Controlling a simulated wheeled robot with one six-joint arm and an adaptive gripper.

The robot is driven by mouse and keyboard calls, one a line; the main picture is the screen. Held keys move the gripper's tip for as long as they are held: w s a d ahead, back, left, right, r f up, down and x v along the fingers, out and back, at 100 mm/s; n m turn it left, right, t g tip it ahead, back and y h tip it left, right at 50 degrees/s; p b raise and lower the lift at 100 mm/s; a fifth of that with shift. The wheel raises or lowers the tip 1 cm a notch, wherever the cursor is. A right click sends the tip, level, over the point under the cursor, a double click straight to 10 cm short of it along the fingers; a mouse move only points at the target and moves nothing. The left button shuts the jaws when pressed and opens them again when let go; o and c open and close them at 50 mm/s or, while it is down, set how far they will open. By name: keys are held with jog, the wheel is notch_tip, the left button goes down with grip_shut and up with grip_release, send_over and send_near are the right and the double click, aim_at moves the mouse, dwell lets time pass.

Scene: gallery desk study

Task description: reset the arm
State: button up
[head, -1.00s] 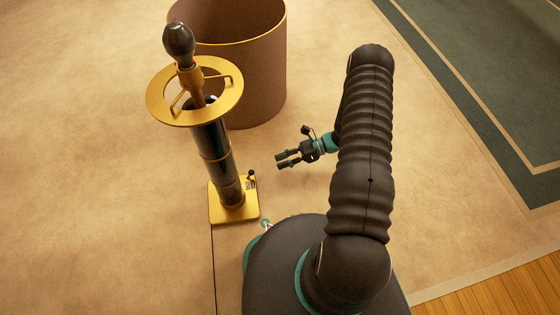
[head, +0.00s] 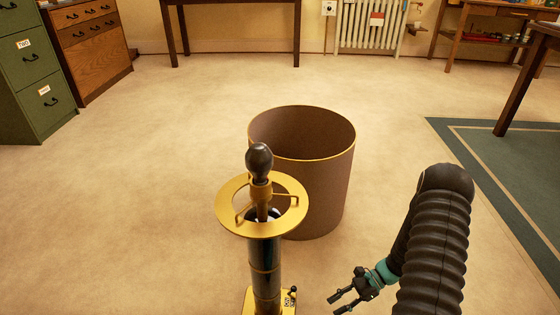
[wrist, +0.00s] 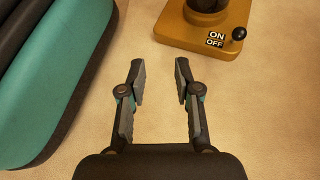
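My gripper (head: 339,303) shows low in the head view, to the right of a lamp-like stand. In the wrist view my gripper (wrist: 158,82) is open, with its two fingers apart and only bare floor between them. My dark ribbed arm rises on the right of the head view. The stand (head: 265,265) has a dark column, a brass ring and a dark bulb on top. Its brass base (wrist: 190,35) lies ahead in the wrist view, with an ON/OFF switch label and a small black lever. The gripper is apart from the base.
A brown open drum (head: 325,190) stands just behind the stand. A green cabinet (head: 30,75) and a wooden drawer unit (head: 95,55) are at the left back. A green rug (head: 490,165), a table leg and a radiator (head: 368,25) are to the right and back. The left floor is clear.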

jog(key=s+d+r+n+t+h+p, duration=0.15)
jog(key=r+n+h, duration=0.35)
jog(key=r, duration=1)
jog(key=s+d+r+n+h+p, duration=0.1)
jog(key=s+r+n+h+p, duration=0.25)
jog(key=r, duration=1.15)
jog(key=s+a+r+n+t+h+p, duration=0.1)
jog(key=s+r+n+t, duration=0.1)
jog(key=r, duration=0.6)
jog(key=s+a+r+n+t+h+p, duration=0.1)
jog(key=s+a+r+n+t+p, duration=0.1)
jog(key=r, duration=0.6)
jog(key=s+a+r+n+t+h+p, duration=0.1)
jog(key=s+r+n+t+p, duration=0.1)
jog(key=r, duration=0.7)
jog(key=shift+s+a+t, duration=0.35)
jog(key=shift+s+t, duration=0.25)
jog(key=shift+t, duration=0.65)
jog(key=shift+n, duration=0.25)
